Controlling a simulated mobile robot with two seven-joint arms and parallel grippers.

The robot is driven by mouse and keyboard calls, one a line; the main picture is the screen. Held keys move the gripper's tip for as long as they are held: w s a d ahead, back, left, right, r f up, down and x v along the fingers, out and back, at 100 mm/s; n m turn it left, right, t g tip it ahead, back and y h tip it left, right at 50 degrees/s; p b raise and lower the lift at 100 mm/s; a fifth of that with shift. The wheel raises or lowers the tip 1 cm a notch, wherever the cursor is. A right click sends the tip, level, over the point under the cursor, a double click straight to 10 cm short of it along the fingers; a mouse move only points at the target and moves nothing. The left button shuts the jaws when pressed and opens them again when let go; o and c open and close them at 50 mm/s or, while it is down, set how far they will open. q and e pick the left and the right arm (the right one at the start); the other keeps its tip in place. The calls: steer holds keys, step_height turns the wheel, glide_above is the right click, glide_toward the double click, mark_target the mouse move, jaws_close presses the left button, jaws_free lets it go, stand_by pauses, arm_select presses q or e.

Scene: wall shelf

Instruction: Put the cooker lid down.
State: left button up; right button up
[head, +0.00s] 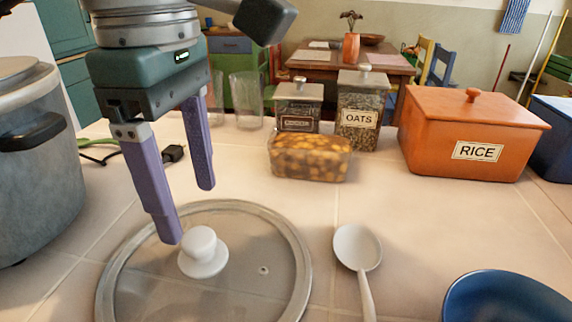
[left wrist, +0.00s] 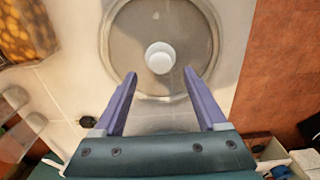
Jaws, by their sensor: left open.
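The cooker lid (head: 275,234), clear glass with a grey metal rim and a white knob (head: 203,252), lies flat on the tiled counter in the head view. My left gripper (head: 188,213) is open and empty above the lid, its purple fingers pointing down close to the knob. In the left wrist view the lid (left wrist: 135,20) fills the upper middle. Its knob (left wrist: 160,58) shows just ahead of the gap between the open fingertips (left wrist: 160,73), not clasped. My right gripper is in neither view.
A grey cooker pot (head: 35,165) stands at the left. A white spoon (head: 358,247) and blue bowl (head: 510,298) are right of the lid. Behind are a food container (head: 310,158), an oats jar (head: 362,110), an orange rice box (head: 465,130) and glasses (head: 247,100).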

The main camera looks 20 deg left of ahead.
mark_target(199, 237)
arm_select(q)
step_height(199, 237, up, 6)
stand_by(0.5)
